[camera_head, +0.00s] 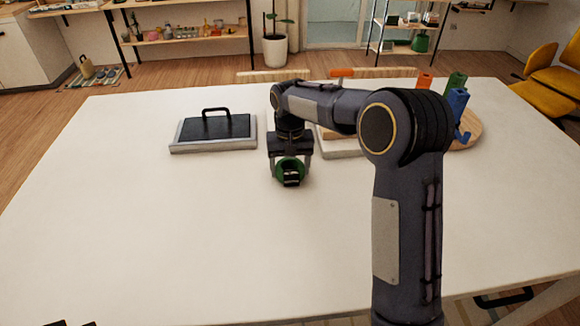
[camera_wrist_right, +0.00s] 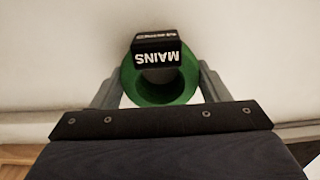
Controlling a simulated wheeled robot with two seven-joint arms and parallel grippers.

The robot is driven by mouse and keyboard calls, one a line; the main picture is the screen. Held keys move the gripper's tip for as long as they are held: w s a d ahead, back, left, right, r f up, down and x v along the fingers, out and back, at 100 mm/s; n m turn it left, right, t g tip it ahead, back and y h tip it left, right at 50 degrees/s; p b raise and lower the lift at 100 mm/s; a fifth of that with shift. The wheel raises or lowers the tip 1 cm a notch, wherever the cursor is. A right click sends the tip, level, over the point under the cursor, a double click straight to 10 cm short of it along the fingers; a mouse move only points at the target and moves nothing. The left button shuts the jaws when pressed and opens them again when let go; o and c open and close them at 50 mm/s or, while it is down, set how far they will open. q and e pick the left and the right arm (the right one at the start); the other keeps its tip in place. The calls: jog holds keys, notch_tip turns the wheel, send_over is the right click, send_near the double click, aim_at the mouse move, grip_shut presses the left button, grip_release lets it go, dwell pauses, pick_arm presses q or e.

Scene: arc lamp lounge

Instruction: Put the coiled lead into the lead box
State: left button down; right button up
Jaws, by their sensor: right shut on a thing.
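The coiled lead (camera_head: 279,174) is a green ring with a black tag. My right gripper (camera_head: 290,167) is shut on it, with a finger on each side. In the right wrist view the coiled lead (camera_wrist_right: 160,92) sits between the fingers of the right gripper (camera_wrist_right: 160,95), and its tag reads MAINS. I cannot tell if it touches the table. A low grey box with a black handled lid (camera_head: 213,129) stands to its left. A pale tray (camera_head: 341,153) is partly hidden behind my right arm. No label shows which is the lead box. Only dark tips at the bottom left edge may be my left gripper.
The white table (camera_head: 150,230) is clear at the front and left. Orange, green and blue upright pieces (camera_head: 458,100) stand at the back right by a round wooden board (camera_head: 470,133). An orange-handled thing (camera_head: 342,73) lies at the back edge.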

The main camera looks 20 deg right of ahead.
jog(key=shift+f, duration=0.25)
jog(key=o, duration=1.1)
